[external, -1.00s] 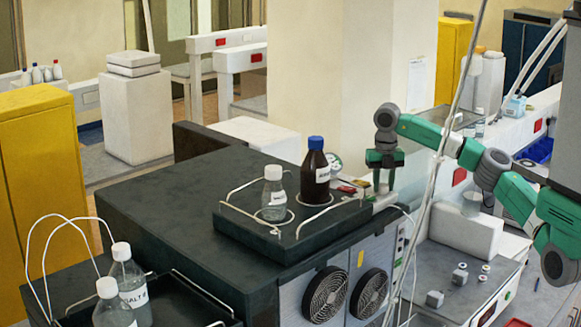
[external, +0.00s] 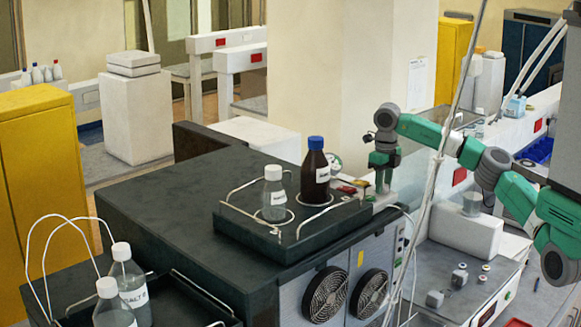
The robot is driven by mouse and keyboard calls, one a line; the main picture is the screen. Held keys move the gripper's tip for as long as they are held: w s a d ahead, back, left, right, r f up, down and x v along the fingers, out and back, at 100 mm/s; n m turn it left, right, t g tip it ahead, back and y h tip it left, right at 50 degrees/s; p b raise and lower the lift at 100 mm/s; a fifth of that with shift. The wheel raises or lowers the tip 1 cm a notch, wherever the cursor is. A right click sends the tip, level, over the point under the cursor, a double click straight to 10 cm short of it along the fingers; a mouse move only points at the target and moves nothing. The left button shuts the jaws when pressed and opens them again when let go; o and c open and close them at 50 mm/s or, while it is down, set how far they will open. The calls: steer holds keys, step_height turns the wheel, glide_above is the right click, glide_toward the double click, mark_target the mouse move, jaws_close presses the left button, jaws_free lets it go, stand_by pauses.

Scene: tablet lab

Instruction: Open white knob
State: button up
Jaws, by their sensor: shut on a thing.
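My gripper (external: 383,186) points down at the right end of the dark bench top, beside the black tray with the bottles. Its fingers are close together at a small pale part (external: 384,200) on the bench edge. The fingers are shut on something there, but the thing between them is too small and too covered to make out. I cannot tell for certain which part is the white knob.
A brown bottle with a blue cap (external: 315,172) and a clear bottle with a white cap (external: 273,193) stand in the black tray (external: 262,240) left of my gripper. Small red items (external: 347,190) lie close by. Two fans (external: 326,294) are on the front below.

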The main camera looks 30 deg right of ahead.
steer(key=n, duration=0.5)
steer(key=shift+n, duration=2.4)
steer(key=o, duration=1)
steer(key=shift+r, duration=0.1)
step_height(320, 180, up, 8)
steer(key=shift+f, duration=0.15)
steer(key=shift+f, duration=0.1)
